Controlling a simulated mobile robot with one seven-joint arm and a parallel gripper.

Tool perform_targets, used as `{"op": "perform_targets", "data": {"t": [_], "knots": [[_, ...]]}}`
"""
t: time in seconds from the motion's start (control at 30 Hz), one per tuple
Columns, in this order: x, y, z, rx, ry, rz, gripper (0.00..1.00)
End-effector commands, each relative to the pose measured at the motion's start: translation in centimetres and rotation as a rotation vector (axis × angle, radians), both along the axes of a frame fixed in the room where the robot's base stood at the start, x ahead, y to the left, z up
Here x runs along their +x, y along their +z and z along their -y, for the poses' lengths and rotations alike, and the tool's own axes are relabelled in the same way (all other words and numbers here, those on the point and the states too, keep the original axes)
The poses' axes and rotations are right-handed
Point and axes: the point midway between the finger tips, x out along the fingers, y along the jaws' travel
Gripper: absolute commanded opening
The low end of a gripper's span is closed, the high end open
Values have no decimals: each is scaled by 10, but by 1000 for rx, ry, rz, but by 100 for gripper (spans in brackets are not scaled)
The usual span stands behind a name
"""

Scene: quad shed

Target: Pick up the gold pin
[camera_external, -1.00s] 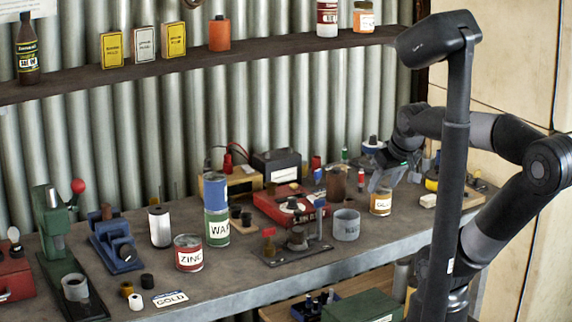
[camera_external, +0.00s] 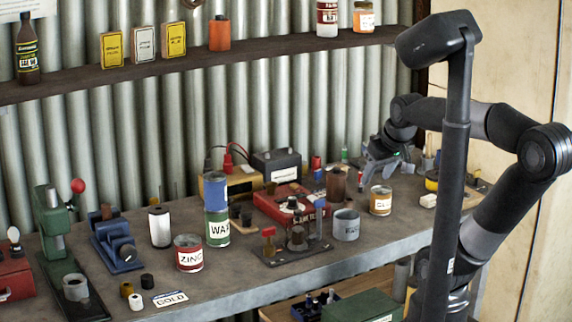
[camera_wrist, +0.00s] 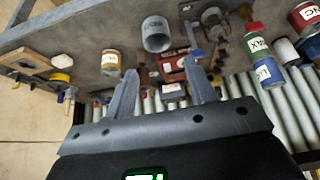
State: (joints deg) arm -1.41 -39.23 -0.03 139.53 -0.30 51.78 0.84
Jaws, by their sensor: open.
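I cannot pick out the gold pin for certain. A small brass-coloured cylinder (camera_external: 127,288) stands at the bench's front left, beside a white card (camera_external: 170,299) with blue lettering that seems to read GOLD. My gripper (camera_external: 378,176) is far from it, above the right part of the bench, behind an orange-labelled can (camera_external: 380,201). It is open and nothing shows held. In the wrist view my gripper (camera_wrist: 162,84) has its two grey fingers spread, with the orange-labelled can (camera_wrist: 111,64) to their left. The brass-coloured cylinder is not in the wrist view.
Tins marked WAX (camera_external: 217,228) and ZINC (camera_external: 189,254), a grey cup (camera_external: 346,225), a red box (camera_external: 283,204) and a green press (camera_external: 55,235) crowd the bench (camera_external: 255,284). A shelf (camera_external: 110,78) runs along the corrugated wall. The front strip near the card is fairly clear.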

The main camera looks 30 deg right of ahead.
Motion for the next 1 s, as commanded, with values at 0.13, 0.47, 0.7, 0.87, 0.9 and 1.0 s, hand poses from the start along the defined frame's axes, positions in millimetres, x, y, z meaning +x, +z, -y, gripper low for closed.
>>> {"op": "perform_targets", "data": {"t": [0.13,0.47,0.7,0.87,0.9,1.0], "knots": [[46,24,-15,3,26,-14,50],[158,58,-66,5,81,-38,50],[238,58,-121,4,120,-53,50],[287,47,-164,2,145,-64,50],[299,43,-176,1,152,-66,50],[326,30,-206,0,168,-72,50]]}}
